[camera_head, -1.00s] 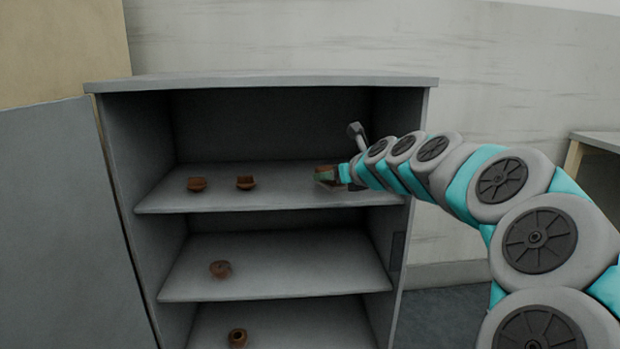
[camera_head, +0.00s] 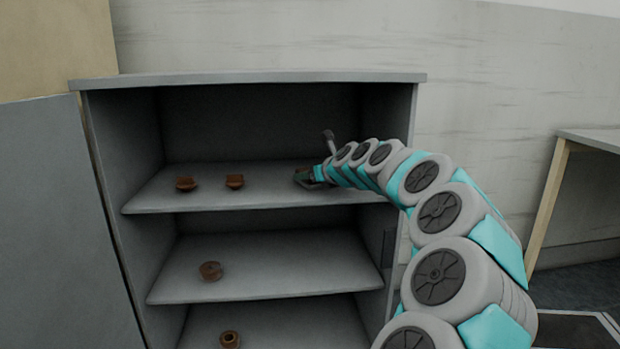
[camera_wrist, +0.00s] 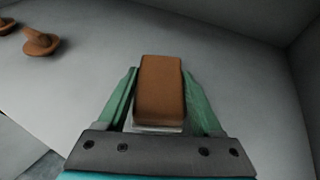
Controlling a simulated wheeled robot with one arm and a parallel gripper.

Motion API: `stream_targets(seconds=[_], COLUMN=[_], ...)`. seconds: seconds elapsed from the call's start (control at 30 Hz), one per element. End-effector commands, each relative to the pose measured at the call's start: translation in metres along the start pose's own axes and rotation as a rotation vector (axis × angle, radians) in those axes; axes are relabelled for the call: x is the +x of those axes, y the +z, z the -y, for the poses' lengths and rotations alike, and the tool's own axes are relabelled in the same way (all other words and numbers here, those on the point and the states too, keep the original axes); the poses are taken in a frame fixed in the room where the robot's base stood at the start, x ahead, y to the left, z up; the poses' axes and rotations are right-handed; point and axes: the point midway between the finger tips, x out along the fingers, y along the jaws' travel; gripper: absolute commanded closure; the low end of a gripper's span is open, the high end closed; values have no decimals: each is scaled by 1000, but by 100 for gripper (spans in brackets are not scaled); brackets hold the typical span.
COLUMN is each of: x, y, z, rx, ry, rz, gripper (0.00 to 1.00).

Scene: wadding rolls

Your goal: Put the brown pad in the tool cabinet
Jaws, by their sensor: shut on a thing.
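The brown pad (camera_wrist: 160,88) is a rounded brown block in the wrist view, between the two green fingers of my gripper (camera_wrist: 160,100). My gripper is shut on it. In the head view my gripper (camera_head: 306,178) is inside the grey tool cabinet (camera_head: 250,78), at the right part of its top shelf (camera_head: 262,191). The pad is mostly hidden there by the gripper. It is over or on the shelf; I cannot tell if it touches.
Two brown pieces (camera_head: 187,183) (camera_head: 234,181) stand on the top shelf to the left. Another brown piece (camera_head: 210,271) is on the middle shelf, and one (camera_head: 230,340) on the lower shelf. The cabinet door (camera_head: 60,220) stands open at left. A table (camera_head: 590,137) is at right.

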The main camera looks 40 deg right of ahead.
Motion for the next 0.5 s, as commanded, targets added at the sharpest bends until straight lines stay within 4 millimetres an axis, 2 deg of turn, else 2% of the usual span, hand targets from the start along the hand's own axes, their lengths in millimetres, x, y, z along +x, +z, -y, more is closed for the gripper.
stream_targets(seconds=[0.33, 0.37, 0.5], x=[1, 1, 1], y=[-3, -3, -3], z=[0, 0, 0], rx=[0, -1, -1], ry=[1, 1, 1], rz=[-1, -1, -1], gripper=[89, 30, 15])
